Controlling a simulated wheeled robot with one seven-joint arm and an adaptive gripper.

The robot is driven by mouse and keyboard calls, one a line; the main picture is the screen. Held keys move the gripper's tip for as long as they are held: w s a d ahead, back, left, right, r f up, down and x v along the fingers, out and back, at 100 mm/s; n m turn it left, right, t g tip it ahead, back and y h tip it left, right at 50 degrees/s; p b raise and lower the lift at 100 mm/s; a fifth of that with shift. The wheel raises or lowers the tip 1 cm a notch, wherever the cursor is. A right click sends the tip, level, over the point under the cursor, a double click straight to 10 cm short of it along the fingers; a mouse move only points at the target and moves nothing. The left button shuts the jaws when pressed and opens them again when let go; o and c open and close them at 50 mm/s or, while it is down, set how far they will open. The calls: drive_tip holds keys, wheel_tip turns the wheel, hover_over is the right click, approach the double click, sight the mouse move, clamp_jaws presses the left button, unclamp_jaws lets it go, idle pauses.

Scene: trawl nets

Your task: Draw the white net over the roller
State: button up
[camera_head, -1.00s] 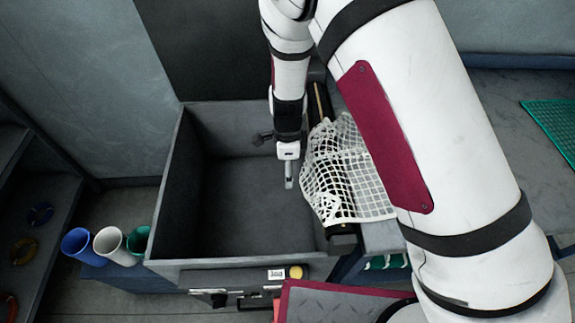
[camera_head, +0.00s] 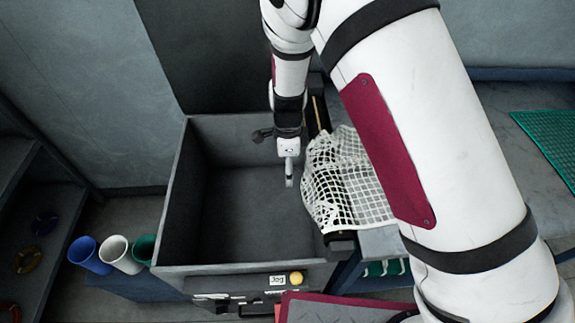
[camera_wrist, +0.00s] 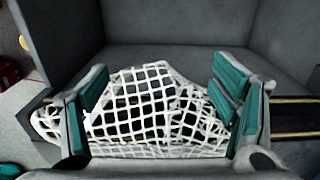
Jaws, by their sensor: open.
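The white net (camera_head: 340,190) lies across the dark roller (camera_head: 322,112) at the right rim of the deep grey bin (camera_head: 183,205) and onto the grey table to its right. Its left edge reaches the bin's inner side. My gripper (camera_head: 289,180) points down over the bin, just left of the net. In the wrist view, my gripper's (camera_wrist: 158,105) teal-padded fingers stand wide apart, with the net (camera_wrist: 145,105) showing between and beyond them. Bare roller (camera_wrist: 298,112) shows at the right there. Whether the net touches a finger is unclear. My arm hides part of the net.
Blue, white and green cups (camera_head: 118,254) stand left of the bin. A panel with a yellow button (camera_head: 296,278) is on the bin's front. A green net (camera_head: 550,140) lies on the table at far right. The bin's inside is empty.

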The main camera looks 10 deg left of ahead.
wheel_tip(320, 180, up, 12)
idle(0.5)
drive_tip(key=s+d+r+n+t+y, duration=0.1)
drive_tip(key=s+d+r+n, duration=0.25)
drive_tip(key=d+r, duration=0.45)
drive_tip(key=s+d+r+n+t+y, duration=0.1)
drive_tip(key=s+d+r+n, duration=0.25)
drive_tip(key=d+r, duration=0.45)
drive_tip(key=s+d+r+n+t+h, duration=0.1)
drive_tip(key=s+d+r+n, duration=0.3)
drive_tip(key=s, duration=0.3)
drive_tip(key=s+d+r+n+t+h, duration=0.1)
drive_tip(key=s+d+r+n+t, duration=0.1)
drive_tip(key=s, duration=0.5)
drive_tip(key=d+r+n, duration=0.1)
drive_tip(key=d+n, duration=0.1)
drive_tip(key=d, duration=0.1)
drive_tip(key=shift+s+d+r+n, duration=0.3)
drive_tip(key=shift+s+r+n, duration=0.05)
drive_tip(key=shift+n, duration=0.05)
